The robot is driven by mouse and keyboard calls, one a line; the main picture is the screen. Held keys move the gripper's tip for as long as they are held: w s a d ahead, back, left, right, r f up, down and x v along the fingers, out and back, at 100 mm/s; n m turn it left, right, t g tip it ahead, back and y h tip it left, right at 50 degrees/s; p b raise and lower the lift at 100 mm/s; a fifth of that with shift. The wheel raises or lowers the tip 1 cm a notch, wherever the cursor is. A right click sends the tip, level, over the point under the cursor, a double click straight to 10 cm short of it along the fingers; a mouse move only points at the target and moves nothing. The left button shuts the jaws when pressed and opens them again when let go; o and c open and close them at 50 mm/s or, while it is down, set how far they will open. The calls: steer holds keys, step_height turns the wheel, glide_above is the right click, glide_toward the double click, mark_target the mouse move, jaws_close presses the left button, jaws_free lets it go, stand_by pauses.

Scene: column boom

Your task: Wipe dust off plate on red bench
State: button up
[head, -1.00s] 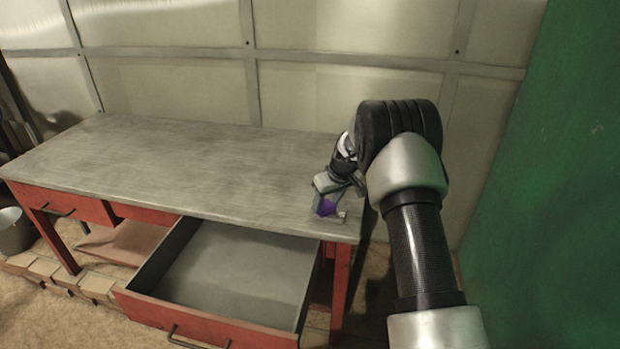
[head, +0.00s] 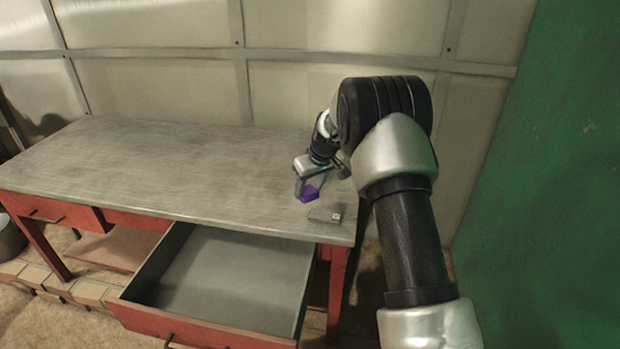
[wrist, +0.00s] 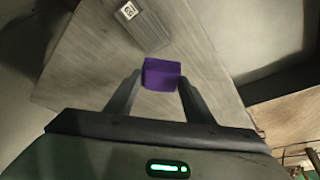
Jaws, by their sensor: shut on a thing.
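A purple block-like piece (head: 309,194), possibly a sponge, is held between the fingers of my gripper (head: 306,187). It also shows purple in the wrist view (wrist: 162,74), with the two dark fingers of my gripper (wrist: 160,82) shut on its sides. A small grey plate (head: 326,214) with a square black-and-white marker lies near the right front corner of the red bench (head: 170,165). In the wrist view the plate (wrist: 144,30) is beyond the purple piece and apart from it. Dust on the plate is too small to make out.
An open, empty-looking drawer (head: 215,335) juts out from the bench front below the top. The left of the benchtop is clear. A green panel (head: 545,170) stands on the right, and a pale wall (head: 180,95) is behind the bench.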

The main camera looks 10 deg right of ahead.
steer(key=shift+r+p, duration=0.3)
steer(key=shift+r, duration=0.85)
